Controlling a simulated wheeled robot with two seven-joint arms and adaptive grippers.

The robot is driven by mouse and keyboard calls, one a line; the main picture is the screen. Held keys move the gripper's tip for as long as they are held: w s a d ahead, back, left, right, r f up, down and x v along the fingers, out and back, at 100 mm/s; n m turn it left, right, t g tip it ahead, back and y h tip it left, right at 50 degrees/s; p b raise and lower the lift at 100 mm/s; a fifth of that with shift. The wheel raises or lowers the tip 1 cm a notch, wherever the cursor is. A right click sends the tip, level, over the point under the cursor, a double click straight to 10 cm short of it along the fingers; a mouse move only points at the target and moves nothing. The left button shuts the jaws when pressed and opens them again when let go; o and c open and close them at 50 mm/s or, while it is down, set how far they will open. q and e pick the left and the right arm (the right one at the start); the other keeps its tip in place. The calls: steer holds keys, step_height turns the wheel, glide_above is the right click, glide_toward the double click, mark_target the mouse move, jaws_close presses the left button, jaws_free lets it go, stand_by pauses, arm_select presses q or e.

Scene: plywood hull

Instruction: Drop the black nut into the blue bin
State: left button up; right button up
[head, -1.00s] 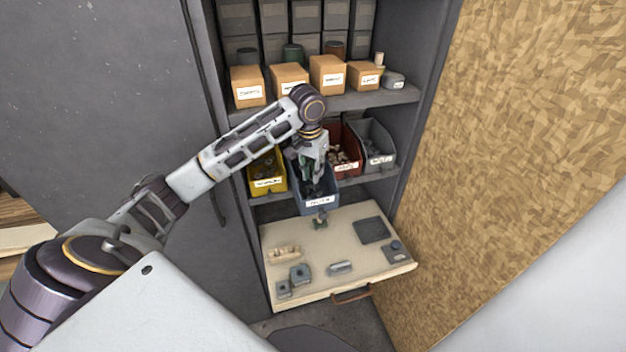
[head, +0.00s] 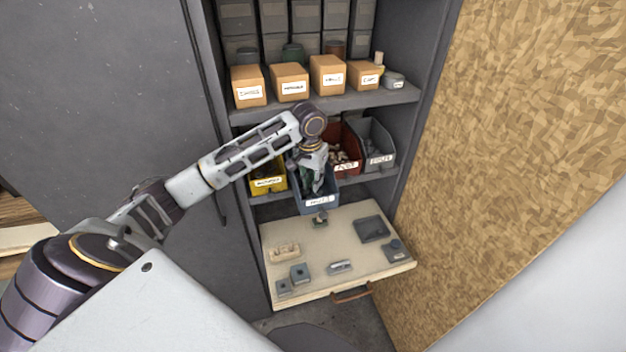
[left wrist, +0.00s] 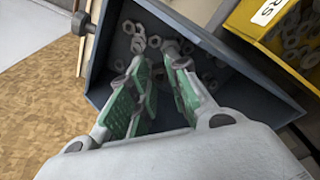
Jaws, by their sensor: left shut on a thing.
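The blue bin (head: 318,204) stands on the lower shelf, its front label facing me. My left gripper (head: 317,188) points down into the bin's open top. In the left wrist view the green-padded fingers (left wrist: 157,66) reach inside the bin walls (left wrist: 108,45), above several loose grey nuts (left wrist: 140,38). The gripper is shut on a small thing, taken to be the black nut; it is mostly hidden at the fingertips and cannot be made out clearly. My right gripper is not in view.
A yellow bin (head: 267,181) stands left of the blue bin; a red bin (head: 346,163) and a grey bin (head: 378,148) stand right. Cardboard boxes (head: 289,83) line the shelf above. A pulled-out board (head: 320,245) below holds several small parts.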

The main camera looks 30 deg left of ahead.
arm_select(q)
steer(key=shift+f, duration=0.6)
steer(key=o, duration=0.7)
steer(key=shift+o, duration=0.2)
steer(key=shift+r, duration=0.9)
step_height(320, 180, up, 11)
steer(key=s+b, duration=0.1)
steer(key=shift+s+r, duration=0.15)
steer(key=shift+s, duration=0.1)
stand_by(0.4)
